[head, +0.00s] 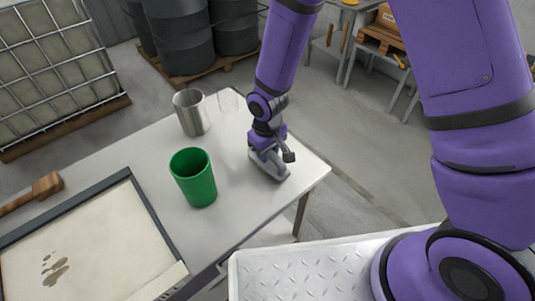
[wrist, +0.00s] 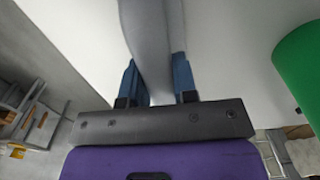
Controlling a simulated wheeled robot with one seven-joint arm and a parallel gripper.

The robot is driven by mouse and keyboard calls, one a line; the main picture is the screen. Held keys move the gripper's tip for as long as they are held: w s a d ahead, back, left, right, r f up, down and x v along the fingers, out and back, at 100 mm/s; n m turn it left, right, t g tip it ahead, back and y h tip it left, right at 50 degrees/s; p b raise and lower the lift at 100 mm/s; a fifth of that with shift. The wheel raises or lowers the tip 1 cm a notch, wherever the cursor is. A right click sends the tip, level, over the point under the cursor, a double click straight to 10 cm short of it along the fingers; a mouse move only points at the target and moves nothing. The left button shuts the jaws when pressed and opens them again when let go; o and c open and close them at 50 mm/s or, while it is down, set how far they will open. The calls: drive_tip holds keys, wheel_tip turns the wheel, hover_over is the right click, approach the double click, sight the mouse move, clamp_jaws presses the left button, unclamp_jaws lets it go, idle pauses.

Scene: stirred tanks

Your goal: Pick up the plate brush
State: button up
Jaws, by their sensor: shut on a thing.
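The plate brush (head: 273,168) is grey and sits at the right end of the table, low at the tabletop; I cannot tell whether it touches it. My gripper (head: 267,147) is over it and shut on it. In the wrist view, the brush's long grey body (wrist: 152,40) runs up the picture between the two blue fingers of my gripper (wrist: 157,82). The fingers and the gripper body hide part of the brush.
A framed tray (head: 115,225) with dark stains and a wooden mallet (head: 46,186) lie at left. The table's right edge is close to the brush.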

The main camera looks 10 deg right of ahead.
drive_tip(key=shift+r, duration=1.8)
drive_tip(key=s+a, duration=0.3)
drive_tip(key=s, duration=0.4)
drive_tip(key=s+a+r, duration=0.1)
drive_tip(key=s+a, duration=0.2)
drive_tip(key=s, duration=0.5)
drive_tip(key=shift+r, duration=0.15)
